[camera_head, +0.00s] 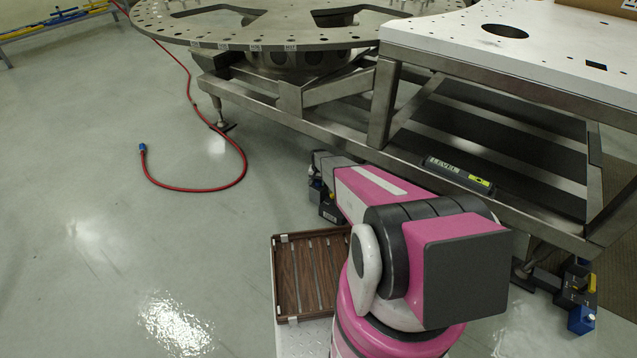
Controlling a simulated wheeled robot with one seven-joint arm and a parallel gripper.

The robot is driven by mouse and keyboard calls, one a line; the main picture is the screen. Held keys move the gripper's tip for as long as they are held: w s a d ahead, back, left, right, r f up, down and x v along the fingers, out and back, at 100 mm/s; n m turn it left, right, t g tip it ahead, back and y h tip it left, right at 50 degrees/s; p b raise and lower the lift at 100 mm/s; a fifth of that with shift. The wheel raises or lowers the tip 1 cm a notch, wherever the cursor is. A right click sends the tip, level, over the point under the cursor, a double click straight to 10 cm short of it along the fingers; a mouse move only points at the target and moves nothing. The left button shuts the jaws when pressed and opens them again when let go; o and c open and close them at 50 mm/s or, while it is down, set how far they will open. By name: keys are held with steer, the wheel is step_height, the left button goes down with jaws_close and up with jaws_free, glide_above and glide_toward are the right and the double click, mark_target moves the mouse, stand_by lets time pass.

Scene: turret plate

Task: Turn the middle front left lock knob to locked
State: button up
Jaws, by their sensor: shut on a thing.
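My pink and white arm reaches from the lower middle toward the cart's front left foot, and its forearm covers the far end. My gripper cannot be made out there; the arm hides it. A similar lock assembly with blue blocks and yellow marks (581,317) stands on the floor at the right, under the steel frame (385,102), clear of my arm.
A large round plate (250,38) and a white-topped table (440,35) stand on the steel frame. A dark bar with a yellow label (458,174) lies along its lower rail. A red hose (192,190) curves over open floor at left. A brown slatted tray (288,310) is beside my arm.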

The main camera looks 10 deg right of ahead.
mark_target(318, 181)
steer(key=n, duration=1.3)
stand_by(0.7)
steer(key=o, duration=0.9)
steer(key=shift+o, duration=0.2)
step_height(318, 181, up, 11)
steer(key=shift+f, duration=0.1)
